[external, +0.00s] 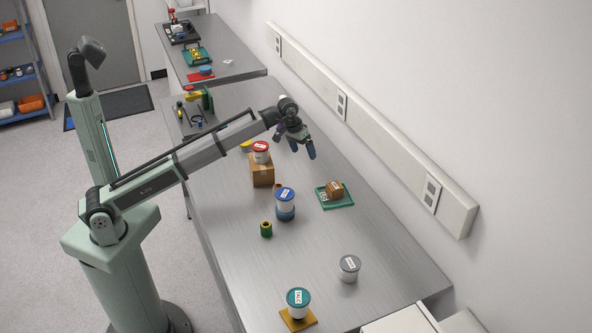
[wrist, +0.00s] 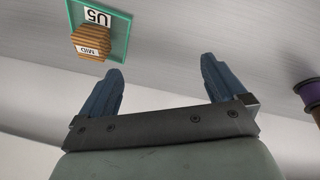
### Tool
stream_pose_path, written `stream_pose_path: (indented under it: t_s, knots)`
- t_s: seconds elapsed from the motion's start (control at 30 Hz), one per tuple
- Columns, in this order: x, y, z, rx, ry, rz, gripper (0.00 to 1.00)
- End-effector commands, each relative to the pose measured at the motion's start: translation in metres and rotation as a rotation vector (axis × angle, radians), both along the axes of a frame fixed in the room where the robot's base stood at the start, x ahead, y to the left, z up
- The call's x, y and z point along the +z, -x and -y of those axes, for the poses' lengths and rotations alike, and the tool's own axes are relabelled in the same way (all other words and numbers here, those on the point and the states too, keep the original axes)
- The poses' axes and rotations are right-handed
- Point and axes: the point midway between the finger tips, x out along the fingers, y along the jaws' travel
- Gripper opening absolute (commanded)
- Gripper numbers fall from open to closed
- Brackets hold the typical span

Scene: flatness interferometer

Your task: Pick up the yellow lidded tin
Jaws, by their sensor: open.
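A yellow lid (external: 246,145), likely the yellow lidded tin, shows in the external view just behind and left of the red-lidded tin. My forearm and the red-lidded tin hide most of it. My gripper (external: 297,147) is open and empty, raised above the bench to the right of the yellow lid. In the wrist view my gripper (wrist: 162,68) shows two blue fingers spread apart with nothing between them. The yellow tin does not show in the wrist view.
A red-lidded tin (external: 261,147) stands on a cardboard box (external: 262,174). A blue-and-white tin (external: 285,198), a green tray (external: 349,203) with a wooden block (external: 334,189), a grey-lidded tin (external: 349,267) and a teal-lidded tin (external: 298,298) stand nearer. A wall rail (external: 385,140) runs along the right.

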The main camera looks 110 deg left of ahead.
Motion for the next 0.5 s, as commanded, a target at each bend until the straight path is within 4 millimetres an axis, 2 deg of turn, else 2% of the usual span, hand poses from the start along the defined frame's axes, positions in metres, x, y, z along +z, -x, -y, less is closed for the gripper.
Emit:
stream_pose_path:
  t_s: [0.03,0.2,0.4,0.5]
  knots:
    - [0.001,0.026,-0.018,0.048,0.011,-0.016,0.98]
    - [0.003,0.104,-0.06,0.196,0.057,-0.073,0.98]
    - [0.008,0.199,-0.098,0.372,0.114,-0.135,0.98]
    - [0.01,0.242,-0.111,0.453,0.142,-0.162,0.98]
